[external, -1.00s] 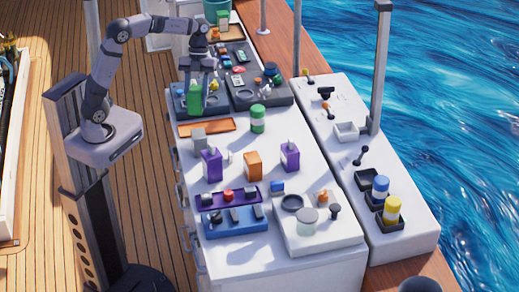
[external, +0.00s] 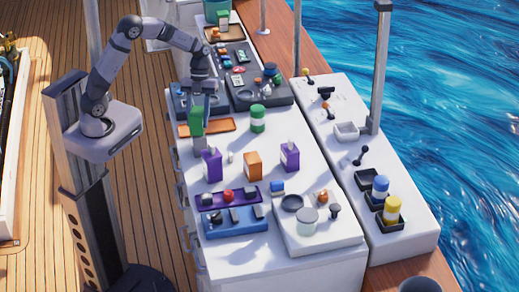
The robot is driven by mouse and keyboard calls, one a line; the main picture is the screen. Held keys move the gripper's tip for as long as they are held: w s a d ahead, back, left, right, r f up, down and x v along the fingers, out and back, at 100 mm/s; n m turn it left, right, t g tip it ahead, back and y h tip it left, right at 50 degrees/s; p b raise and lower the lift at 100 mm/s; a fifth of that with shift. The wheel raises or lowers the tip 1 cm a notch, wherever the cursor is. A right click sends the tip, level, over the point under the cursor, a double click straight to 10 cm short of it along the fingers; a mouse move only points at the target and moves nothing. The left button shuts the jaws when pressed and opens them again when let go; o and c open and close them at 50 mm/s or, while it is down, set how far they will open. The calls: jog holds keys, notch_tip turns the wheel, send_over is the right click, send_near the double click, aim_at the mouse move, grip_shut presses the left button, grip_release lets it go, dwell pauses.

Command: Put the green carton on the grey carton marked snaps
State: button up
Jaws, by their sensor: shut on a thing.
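The green carton (external: 196,121) is upright in my gripper (external: 200,106), whose fingers reach down to its upper part. My gripper is shut on it. The grey carton (external: 199,143) stands on the white counter at the left, directly below the green carton in this view. The green carton's lower end meets or overlaps the grey carton's top. I cannot tell whether they touch. Any marking on the grey carton is too small to read.
Two purple cartons (external: 212,164) (external: 290,157) and an orange carton (external: 252,166) stand nearby. An orange tray (external: 222,126) lies just right of the green carton, and a green-and-white canister (external: 258,119) stands further right. Dark trays (external: 188,101) are behind.

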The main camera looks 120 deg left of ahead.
jog(key=shift+f, duration=0.55)
jog(key=shift+f, duration=0.15)
jog(key=o, duration=1.1)
jog(key=shift+r, duration=0.25)
jog(key=shift+a+r, duration=0.2)
jog(key=b+v, duration=0.3)
jog(key=v, duration=0.8)
jog(key=shift+r, duration=0.2)
